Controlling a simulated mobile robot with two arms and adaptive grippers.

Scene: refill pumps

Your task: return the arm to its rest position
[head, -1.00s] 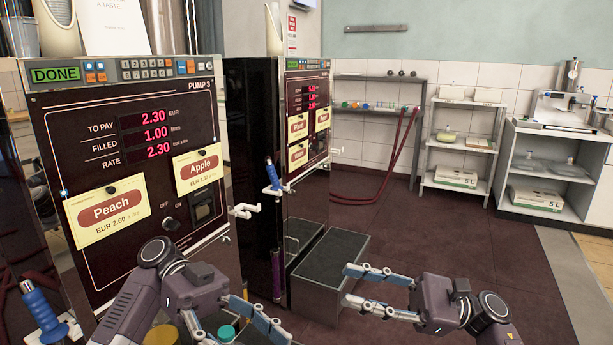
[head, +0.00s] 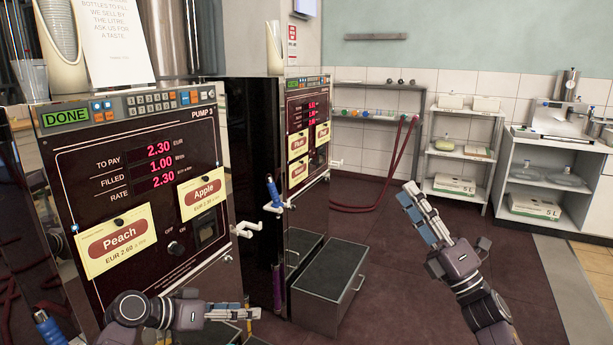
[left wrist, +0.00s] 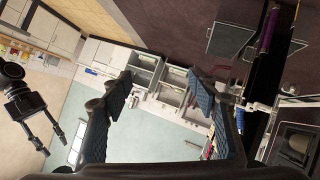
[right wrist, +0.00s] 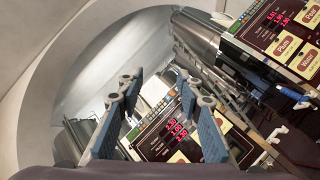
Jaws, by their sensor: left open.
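My left gripper (head: 252,312) is in the lower left of the head view, in front of the pump and pointing right. Its fingers overlap in that view. In the left wrist view its two fingers (left wrist: 158,85) stand apart with nothing between them. My right gripper (head: 407,192) is over the open floor at the right of the head view, pointing up and left. In the right wrist view its fingers (right wrist: 160,85) are spread and empty. Both grippers are clear of the pumps in the head view, as far as can be seen.
Pump 3 (head: 105,180) stands at the left, showing DONE, with Peach and Apple labels. A second pump (head: 302,150) and a dark step box (head: 330,285) stand beyond it. White shelves (head: 455,165) line the back wall. The dark floor (head: 385,260) between is free.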

